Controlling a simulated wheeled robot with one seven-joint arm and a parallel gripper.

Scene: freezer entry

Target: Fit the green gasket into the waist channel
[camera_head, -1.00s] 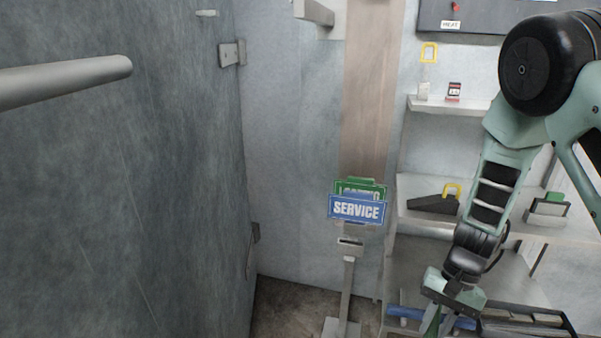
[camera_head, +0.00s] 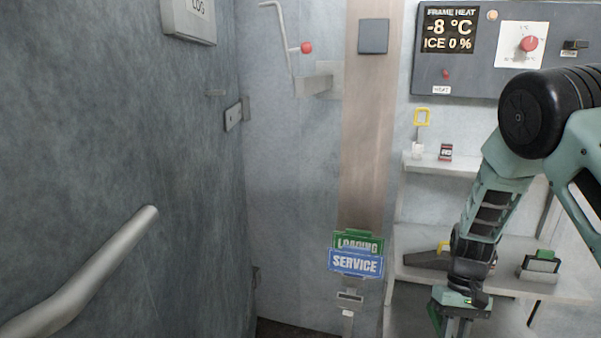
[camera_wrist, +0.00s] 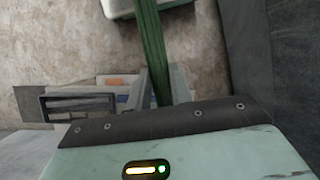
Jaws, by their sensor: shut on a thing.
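The green gasket (camera_wrist: 152,45) shows in the wrist view as a long, dark green ribbed strip. It runs from the top edge down to my gripper (camera_wrist: 165,92), which is shut on it. Its far end is out of view. In the head view my gripper (camera_head: 456,322) is at the bottom edge, right of the sign stand, with its fingertips cut off. A bit of green shows at its left side. I cannot make out the waist channel in either view.
A stand with a green LOADING sign (camera_head: 357,241) and a blue SERVICE sign (camera_head: 355,263) is left of my gripper. Shelves (camera_head: 520,283) hold a dark wedge-shaped thing (camera_head: 428,260) and a green-topped block (camera_head: 540,264). A grey door (camera_head: 120,120) with a bar handle (camera_head: 90,270) fills the left.

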